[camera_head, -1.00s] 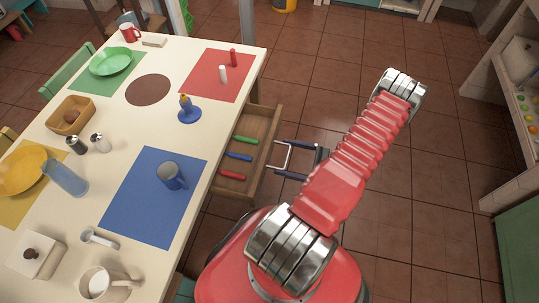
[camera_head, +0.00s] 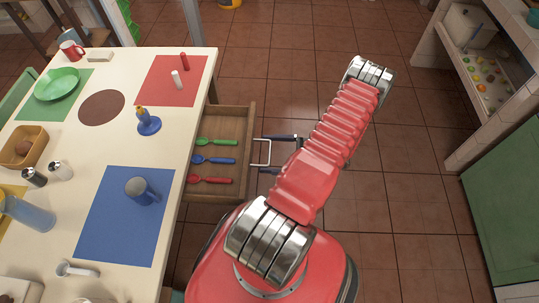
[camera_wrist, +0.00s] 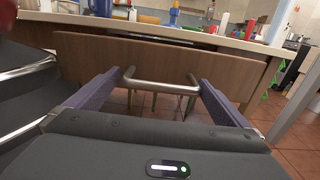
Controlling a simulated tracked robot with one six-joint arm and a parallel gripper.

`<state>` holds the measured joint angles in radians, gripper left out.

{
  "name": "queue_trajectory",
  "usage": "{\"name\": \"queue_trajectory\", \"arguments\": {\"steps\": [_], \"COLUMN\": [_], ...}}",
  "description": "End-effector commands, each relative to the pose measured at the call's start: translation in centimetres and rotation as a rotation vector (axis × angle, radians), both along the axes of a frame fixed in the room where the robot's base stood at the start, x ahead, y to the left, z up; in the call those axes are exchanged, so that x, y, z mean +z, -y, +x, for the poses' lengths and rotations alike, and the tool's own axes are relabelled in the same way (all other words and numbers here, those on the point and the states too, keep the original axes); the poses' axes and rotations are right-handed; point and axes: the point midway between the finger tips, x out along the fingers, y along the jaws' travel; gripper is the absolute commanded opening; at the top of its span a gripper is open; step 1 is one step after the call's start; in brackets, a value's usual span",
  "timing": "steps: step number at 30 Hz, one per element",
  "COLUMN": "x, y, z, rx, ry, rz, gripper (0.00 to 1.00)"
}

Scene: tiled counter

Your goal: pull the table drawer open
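The table drawer (camera_head: 241,124) stands partly out from the right side of the white table (camera_head: 132,71). It is wooden and holds green, blue and red spoons. Its metal bar handle (camera_head: 268,152) is on the drawer front and also shows in the wrist view (camera_wrist: 160,87). My gripper (camera_wrist: 161,84) has its dark fingers on either side of the handle, close against its two ends. In the head view the fingers reach the handle from the right. The wrist view faces the brown drawer front (camera_wrist: 85,62).
A blue mug (camera_head: 139,191) stands on a blue mat (camera_head: 106,230) near the table edge. A blue candle holder (camera_head: 148,124) is farther back. Open tiled floor (camera_head: 420,190) lies to the right, bounded by a green cabinet (camera_head: 510,190).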

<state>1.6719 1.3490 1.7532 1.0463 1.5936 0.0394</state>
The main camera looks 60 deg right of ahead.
Motion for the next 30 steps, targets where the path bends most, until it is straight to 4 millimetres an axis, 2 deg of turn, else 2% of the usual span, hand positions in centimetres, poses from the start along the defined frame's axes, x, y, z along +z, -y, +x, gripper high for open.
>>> {"name": "queue_trajectory", "arguments": {"steps": [5, 11, 30], "x": [-0.1, -0.1, -0.2], "y": [0.1, 1.0, 5.2], "z": [-0.3, -1.9, -11.6], "rx": [0.002, -0.003, 0.000], "ry": [-0.001, 0.000, -0.001], "rz": [-0.002, -0.004, -0.001], "gripper": [1.00, 1.00, 1.00]}}
